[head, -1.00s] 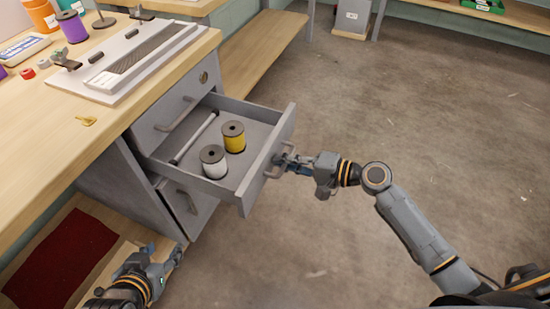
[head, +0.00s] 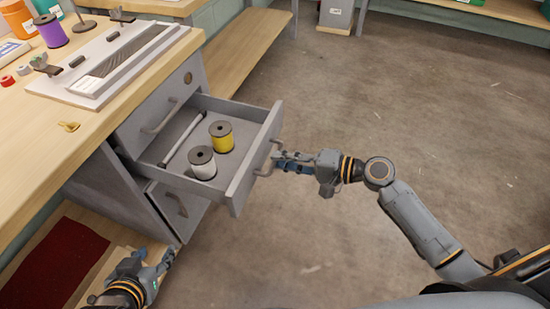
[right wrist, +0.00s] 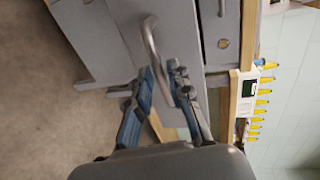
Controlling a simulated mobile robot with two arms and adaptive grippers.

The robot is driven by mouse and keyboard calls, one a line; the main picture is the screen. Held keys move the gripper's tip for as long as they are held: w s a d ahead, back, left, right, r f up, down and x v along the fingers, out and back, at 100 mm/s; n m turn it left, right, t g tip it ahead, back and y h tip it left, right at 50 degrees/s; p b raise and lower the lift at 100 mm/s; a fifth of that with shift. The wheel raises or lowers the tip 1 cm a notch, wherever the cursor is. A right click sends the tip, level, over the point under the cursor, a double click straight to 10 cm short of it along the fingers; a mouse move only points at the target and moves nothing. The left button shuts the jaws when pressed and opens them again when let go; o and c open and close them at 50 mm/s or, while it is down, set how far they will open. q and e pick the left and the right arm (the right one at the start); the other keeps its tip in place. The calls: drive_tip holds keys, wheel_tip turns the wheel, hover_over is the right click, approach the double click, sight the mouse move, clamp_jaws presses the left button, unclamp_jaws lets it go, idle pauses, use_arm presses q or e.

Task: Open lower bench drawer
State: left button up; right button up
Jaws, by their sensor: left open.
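A grey drawer (head: 265,135) of the bench is pulled well out, below a shut upper drawer (head: 160,110). It holds a yellow spool (head: 221,136), a white spool (head: 202,162) and a thin rod (head: 182,138). My right gripper (head: 277,159) is in front of the open drawer's bar handle (head: 264,162). In the right wrist view its fingers (right wrist: 162,75) are apart, with the handle's (right wrist: 151,45) end at or between the tips; contact is unclear. My left gripper (head: 158,258) is open and empty, low beside the bench's lower shelf.
A lower grey front (head: 170,212) with its own handle stands slightly ajar under the open drawer. The benchtop (head: 60,165) carries a loom board (head: 110,75), a purple spool (head: 51,30) and a small yellow piece (head: 68,126). The floor to the right is clear.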

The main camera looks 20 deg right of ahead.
drive_tip(key=v, duration=0.9)
drive_tip(key=shift+d, duration=0.1)
